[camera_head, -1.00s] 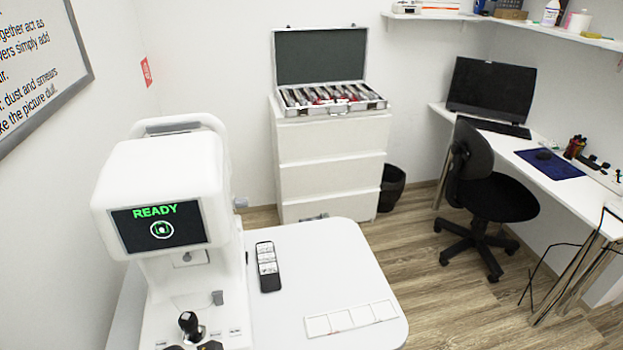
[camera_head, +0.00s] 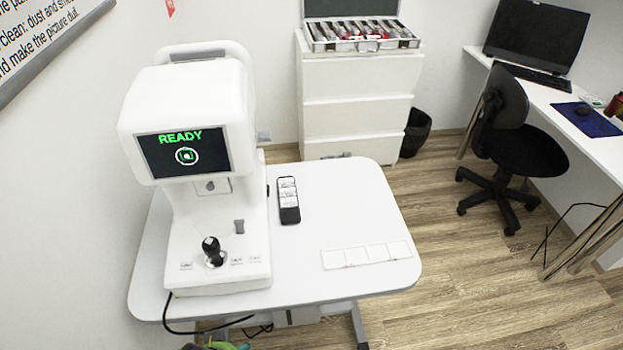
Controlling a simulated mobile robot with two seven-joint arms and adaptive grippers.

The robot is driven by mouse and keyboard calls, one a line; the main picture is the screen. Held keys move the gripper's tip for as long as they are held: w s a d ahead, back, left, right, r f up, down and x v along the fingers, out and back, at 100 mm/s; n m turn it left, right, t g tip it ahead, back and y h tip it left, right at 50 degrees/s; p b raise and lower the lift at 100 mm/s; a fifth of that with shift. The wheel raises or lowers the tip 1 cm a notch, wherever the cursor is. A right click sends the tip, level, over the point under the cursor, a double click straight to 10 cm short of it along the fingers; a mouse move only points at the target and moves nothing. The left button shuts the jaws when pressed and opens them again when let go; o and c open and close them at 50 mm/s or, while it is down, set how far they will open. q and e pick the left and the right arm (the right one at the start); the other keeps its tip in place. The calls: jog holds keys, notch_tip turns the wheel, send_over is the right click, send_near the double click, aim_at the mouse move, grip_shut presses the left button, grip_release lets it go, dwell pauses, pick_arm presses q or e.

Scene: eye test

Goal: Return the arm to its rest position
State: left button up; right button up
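Neither of my arms nor grippers shows in the head view. A white eye-test machine (camera_head: 207,110) stands on the left of a white table (camera_head: 300,255). Its screen (camera_head: 184,153) reads READY in green above a round icon. A black joystick (camera_head: 212,250) stands on its base. A black remote-like device with white labels (camera_head: 288,200) lies on the table to the right of the machine. A strip of white squares (camera_head: 366,255) lies near the table's front right.
A white drawer cabinet (camera_head: 357,83) bears an open lens case (camera_head: 361,36). A black bin (camera_head: 416,132), an office chair (camera_head: 519,145) and a desk (camera_head: 600,146) with a monitor (camera_head: 536,37) stand to the right. Wood floor (camera_head: 480,270) lies clear between table and chair.

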pick_arm(q)
jog(key=s+f+g, duration=0.1)
jog(key=s+f, duration=0.3)
jog(key=f, duration=0.6)
jog(key=s+f, duration=0.4)
jog(key=f, duration=0.5)
jog(key=s+a+f+g+b, duration=0.1)
jog(key=s+a+f, duration=0.2)
jog(key=s+f, duration=0.5)
jog(key=s, duration=0.3)
jog(key=shift+f, duration=0.2)
